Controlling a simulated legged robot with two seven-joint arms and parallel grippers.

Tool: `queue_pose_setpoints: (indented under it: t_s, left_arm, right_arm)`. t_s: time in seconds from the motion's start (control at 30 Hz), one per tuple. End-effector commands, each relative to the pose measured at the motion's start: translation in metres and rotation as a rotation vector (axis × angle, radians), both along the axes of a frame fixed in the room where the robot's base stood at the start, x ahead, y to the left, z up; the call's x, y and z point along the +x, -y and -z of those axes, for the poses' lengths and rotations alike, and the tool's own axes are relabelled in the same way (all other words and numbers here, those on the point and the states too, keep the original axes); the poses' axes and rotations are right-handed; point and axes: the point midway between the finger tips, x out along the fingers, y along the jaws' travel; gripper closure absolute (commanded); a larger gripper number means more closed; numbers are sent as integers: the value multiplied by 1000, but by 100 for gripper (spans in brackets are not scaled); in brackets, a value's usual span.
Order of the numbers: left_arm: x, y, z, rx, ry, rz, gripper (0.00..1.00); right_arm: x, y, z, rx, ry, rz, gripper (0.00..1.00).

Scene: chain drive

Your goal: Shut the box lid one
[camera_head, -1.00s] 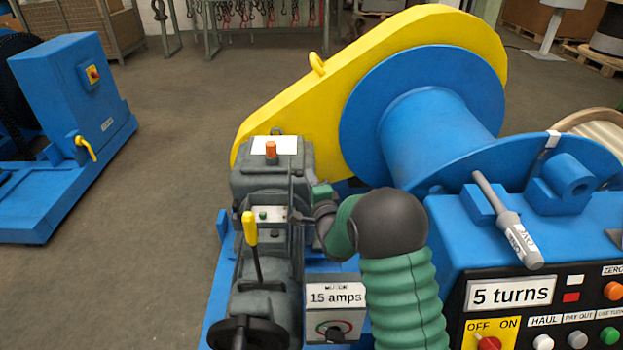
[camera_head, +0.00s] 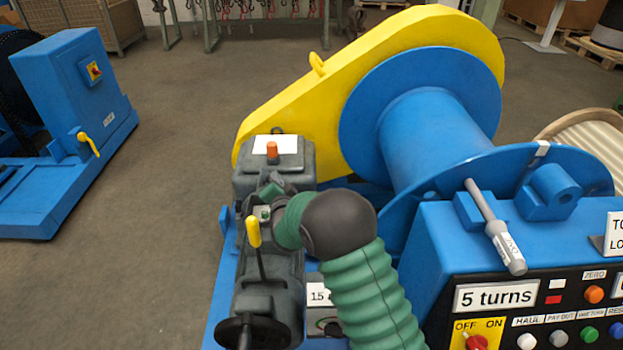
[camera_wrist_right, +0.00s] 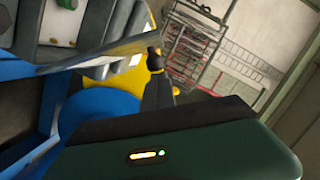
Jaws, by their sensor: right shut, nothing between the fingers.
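A dark grey gear housing (camera_head: 265,178) with an orange cap and a white label stands in front of the yellow chain guard. A small light panel with a green button (camera_head: 264,213) sits on the grey machine below it; a green button also shows in the right wrist view (camera_wrist_right: 62,40). I cannot make out for certain which part is box lid one, or its angle. My right gripper (camera_head: 270,187) is shut and empty, over the machine just above this panel; it also shows in the right wrist view (camera_wrist_right: 155,60). My left gripper is out of view.
A yellow-handled lever (camera_head: 253,230) stands just below the panel. The blue drum (camera_head: 430,130) and yellow guard (camera_head: 350,85) rise behind my right arm. A control panel (camera_head: 540,315) is at right. Open floor (camera_head: 160,150) lies left.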

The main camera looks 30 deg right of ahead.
Motion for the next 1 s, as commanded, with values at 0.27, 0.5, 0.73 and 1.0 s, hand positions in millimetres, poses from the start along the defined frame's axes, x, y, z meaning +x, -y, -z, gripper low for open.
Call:
queue_pose_setpoints:
  t_s: [0.27,0.5,0.73,1.0]
  left_arm:
    - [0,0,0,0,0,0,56]
    - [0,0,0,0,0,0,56]
    - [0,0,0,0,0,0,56]
    - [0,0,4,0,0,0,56]
  right_arm:
    - [6,-9,3,1,3,0,100]
    - [6,-10,4,2,3,0,100]
    - [6,-10,4,2,3,0,100]
    - [-6,11,-1,14,11,5,100]
